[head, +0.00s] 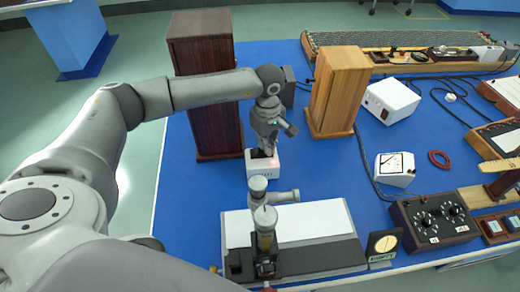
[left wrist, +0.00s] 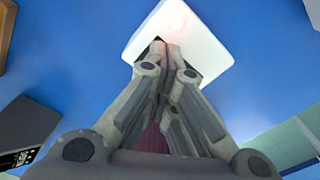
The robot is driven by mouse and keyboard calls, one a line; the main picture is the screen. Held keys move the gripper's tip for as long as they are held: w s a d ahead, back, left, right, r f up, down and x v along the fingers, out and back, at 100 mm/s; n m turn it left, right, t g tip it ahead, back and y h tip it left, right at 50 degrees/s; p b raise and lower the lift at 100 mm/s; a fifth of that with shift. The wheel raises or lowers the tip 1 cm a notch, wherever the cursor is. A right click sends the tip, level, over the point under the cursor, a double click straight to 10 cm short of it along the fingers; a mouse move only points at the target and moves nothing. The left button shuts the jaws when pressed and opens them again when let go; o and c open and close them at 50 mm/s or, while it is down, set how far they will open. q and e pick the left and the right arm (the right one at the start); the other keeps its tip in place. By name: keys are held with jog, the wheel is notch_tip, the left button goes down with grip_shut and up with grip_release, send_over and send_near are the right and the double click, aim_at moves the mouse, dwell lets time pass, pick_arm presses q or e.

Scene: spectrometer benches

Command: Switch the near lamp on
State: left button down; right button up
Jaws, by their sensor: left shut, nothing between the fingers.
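A small white box (head: 262,169) stands on the blue bench in front of the dark wooden cabinet, and I take it to be the near lamp. A faint pinkish glow shows on its top. My left gripper (head: 262,150) points down at it from above. In the left wrist view the fingers (left wrist: 168,52) are shut and empty, with their tips over a dark patch on top of the white box (left wrist: 195,30). I cannot tell whether the tips touch it. The fingers hide most of the dark patch, so its form is unclear. My right gripper is in neither view.
A dark cabinet (head: 207,118) stands behind left and a lighter wooden one (head: 338,92) behind right. In front is a brass and grey instrument (head: 264,225) on a base with a white sheet. Another white box (head: 391,101) and a meter (head: 395,168) stand right.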

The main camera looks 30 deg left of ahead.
pick_arm(q)
jog(key=shift+r+p, duration=1.35)
jog(key=shift+r, duration=2.05)
